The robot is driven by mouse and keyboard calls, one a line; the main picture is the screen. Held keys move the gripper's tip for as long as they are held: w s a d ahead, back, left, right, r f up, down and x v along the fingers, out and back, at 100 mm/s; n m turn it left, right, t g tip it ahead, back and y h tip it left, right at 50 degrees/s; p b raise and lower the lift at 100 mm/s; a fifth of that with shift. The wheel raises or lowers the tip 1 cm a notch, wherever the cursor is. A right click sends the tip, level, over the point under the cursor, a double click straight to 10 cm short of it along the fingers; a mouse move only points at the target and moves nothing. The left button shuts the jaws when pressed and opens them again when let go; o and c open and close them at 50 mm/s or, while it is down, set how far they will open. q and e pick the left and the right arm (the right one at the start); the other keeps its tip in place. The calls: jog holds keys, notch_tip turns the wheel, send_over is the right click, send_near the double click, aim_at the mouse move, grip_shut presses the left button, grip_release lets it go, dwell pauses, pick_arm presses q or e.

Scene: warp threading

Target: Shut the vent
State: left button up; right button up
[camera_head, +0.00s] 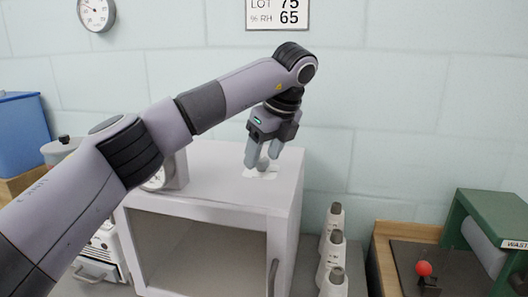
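My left gripper (261,158) points down over the top of a white cabinet, which has a glass-like front. Its two fingers are apart, one on each side of a small grey knob (262,164). The knob stands on a pale plate (259,173) on the cabinet top (225,180), and looks like the vent's control. The fingertips are very close to the knob; whether they touch it cannot be told. The vent opening itself is hidden or too small to make out. My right gripper is not in view.
A dial gauge (155,181) stands on the left of the cabinet. Several white bottle-like cones (331,255) stand to its right. Further right are a dark board with a red ball (424,268) and a green unit (492,215). A blue bin (22,135) is far left.

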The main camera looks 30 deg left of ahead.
pick_arm(q)
jog(key=v, duration=0.7)
jog(key=shift+s, duration=0.1)
dwell(0.6)
